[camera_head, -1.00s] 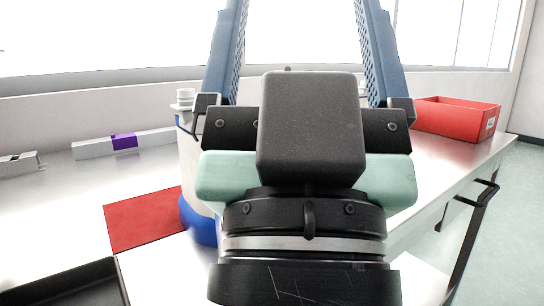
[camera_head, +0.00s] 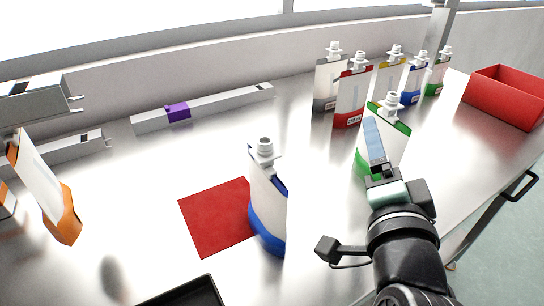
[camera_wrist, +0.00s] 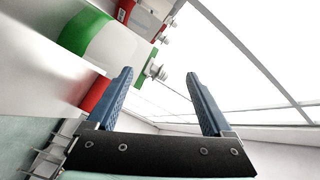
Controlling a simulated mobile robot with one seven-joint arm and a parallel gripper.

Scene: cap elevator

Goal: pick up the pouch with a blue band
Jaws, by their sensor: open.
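A white pouch with a blue band (camera_head: 266,222) at its bottom and a white spout stands upright at the middle of the table in the head view. Another pouch with a blue band (camera_head: 411,88) stands in the group at the back right. My gripper (camera_head: 373,132) is open, to the right of the nearer blue-banded pouch and apart from it. It is in front of a green-banded pouch (camera_head: 396,150), partly hiding it. In the wrist view my gripper (camera_wrist: 160,76) has both fingers apart, with a green-banded pouch (camera_wrist: 98,38) beyond them and its spout in the gap.
Pouches with grey (camera_head: 325,90), red (camera_head: 351,97), yellow (camera_head: 389,75) and green bands stand at the back right. An orange-banded pouch (camera_head: 45,190) is at the left. A red mat (camera_head: 213,220) lies by the blue-banded pouch. A red bin (camera_head: 507,95) is far right, a black tray (camera_head: 190,293) in front.

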